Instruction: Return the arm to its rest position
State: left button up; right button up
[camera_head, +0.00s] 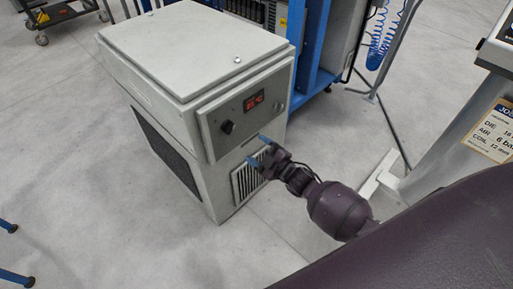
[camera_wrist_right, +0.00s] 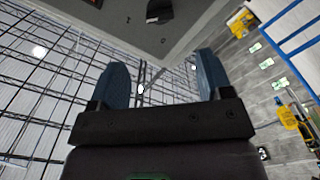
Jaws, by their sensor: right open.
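My right gripper (camera_head: 258,150) reaches in from the lower right in the head view, in front of the grey cabinet's front face. Its two blue fingers stand apart with nothing visible between them. In the right wrist view the open fingers (camera_wrist_right: 164,82) show clearly, with an empty gap. The dark upper arm fills the lower right of the head view and hides the floor behind it. My left gripper is in neither view.
The grey cabinet (camera_head: 180,52) has a black knob (camera_head: 227,127), a red display (camera_head: 254,100) and a vent grille. A blue frame (camera_head: 315,40) stands behind it. A labelled sign (camera_head: 493,130) is at right.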

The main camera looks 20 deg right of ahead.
dwell(0.4)
jog(key=s+d+f+m+g+h, duration=0.1)
jog(key=s+m+g+h, duration=0.2)
jog(key=s, duration=1)
jog(key=s+d+f+m+g+h, duration=0.2)
jog(key=s+m, duration=0.6)
jog(key=s, duration=0.5)
jog(key=shift+s+m+g+h, duration=0.3)
jog(key=shift+s+g+h, duration=0.1)
jog(key=shift+g+h, duration=0.15)
